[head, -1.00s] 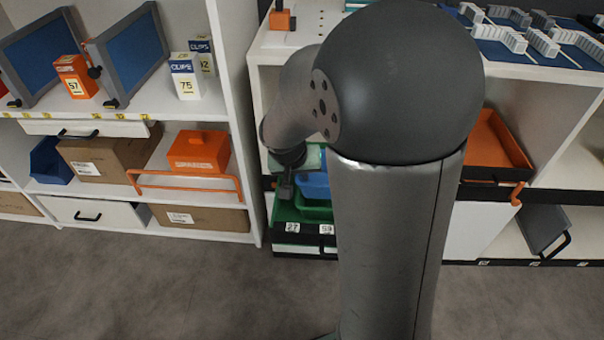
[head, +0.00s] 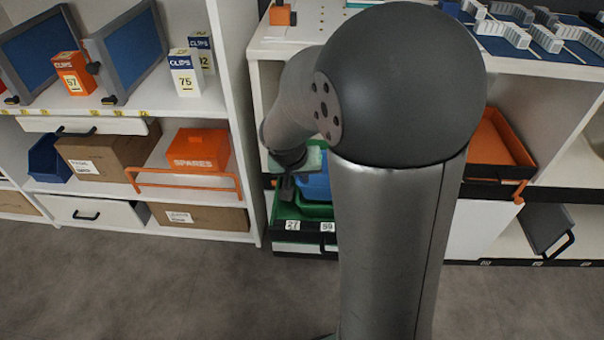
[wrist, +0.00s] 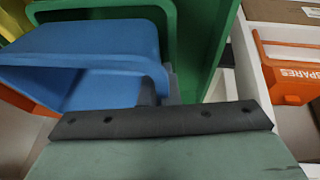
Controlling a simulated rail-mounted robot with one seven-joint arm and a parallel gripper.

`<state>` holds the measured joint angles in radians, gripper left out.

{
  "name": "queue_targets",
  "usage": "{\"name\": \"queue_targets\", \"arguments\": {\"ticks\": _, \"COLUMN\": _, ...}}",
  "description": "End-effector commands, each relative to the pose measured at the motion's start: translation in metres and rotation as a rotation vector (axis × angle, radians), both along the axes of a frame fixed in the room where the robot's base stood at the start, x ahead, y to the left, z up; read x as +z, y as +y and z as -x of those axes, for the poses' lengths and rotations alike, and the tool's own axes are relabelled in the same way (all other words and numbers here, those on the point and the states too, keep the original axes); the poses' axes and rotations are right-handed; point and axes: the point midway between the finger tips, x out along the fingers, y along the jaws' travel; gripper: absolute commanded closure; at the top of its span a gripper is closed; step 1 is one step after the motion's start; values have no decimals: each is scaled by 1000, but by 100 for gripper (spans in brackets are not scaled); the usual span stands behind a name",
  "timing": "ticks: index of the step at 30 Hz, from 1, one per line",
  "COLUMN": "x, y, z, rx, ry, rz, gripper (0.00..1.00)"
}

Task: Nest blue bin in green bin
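The blue bin (head: 315,187) shows in part beside my arm in the head view, with the green bin (head: 316,210) just below it. In the wrist view the blue bin (wrist: 90,75) fills the left, its near rim between the dark fingers of my gripper (wrist: 159,92). My gripper (head: 287,190) appears shut on that rim. A green bin rim (wrist: 100,14) shows behind the blue bin in the wrist view. My arm hides much of both bins in the head view, so I cannot tell how deep the blue bin sits.
A green wall (wrist: 200,50) stands close right of the fingers. An orange spares box (head: 198,150) sits behind an orange rail on the left shelf. An orange tray (head: 495,150) is at right. The grey floor (head: 170,285) in front is clear.

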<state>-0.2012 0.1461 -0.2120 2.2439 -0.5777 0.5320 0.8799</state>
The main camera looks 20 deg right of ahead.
Motion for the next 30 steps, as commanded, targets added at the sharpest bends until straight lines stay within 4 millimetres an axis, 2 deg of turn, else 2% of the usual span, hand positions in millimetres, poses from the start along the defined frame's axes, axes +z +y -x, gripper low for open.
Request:
{"name": "queue_targets", "arguments": {"ticks": 13, "x": -14, "y": 0, "z": 0, "rx": 0, "ry": 0, "rz": 0, "gripper": 100}}
{"name": "queue_targets", "arguments": {"ticks": 14, "x": -14, "y": 0, "z": 0, "rx": 0, "ry": 0, "rz": 0, "gripper": 95}}
{"name": "queue_targets", "arguments": {"ticks": 16, "x": -13, "y": 0, "z": 0, "rx": 0, "ry": 0, "rz": 0, "gripper": 75}}
{"name": "queue_targets", "arguments": {"ticks": 17, "x": -13, "y": 0, "z": 0, "rx": 0, "ry": 0, "rz": 0, "gripper": 72}}
{"name": "queue_targets", "arguments": {"ticks": 26, "x": -12, "y": 0, "z": 0, "rx": 0, "ry": 0, "rz": 0, "gripper": 72}}
{"name": "queue_targets", "arguments": {"ticks": 30, "x": 2, "y": 4, "z": 3, "rx": 2, "ry": -2, "rz": 0, "gripper": 72}}
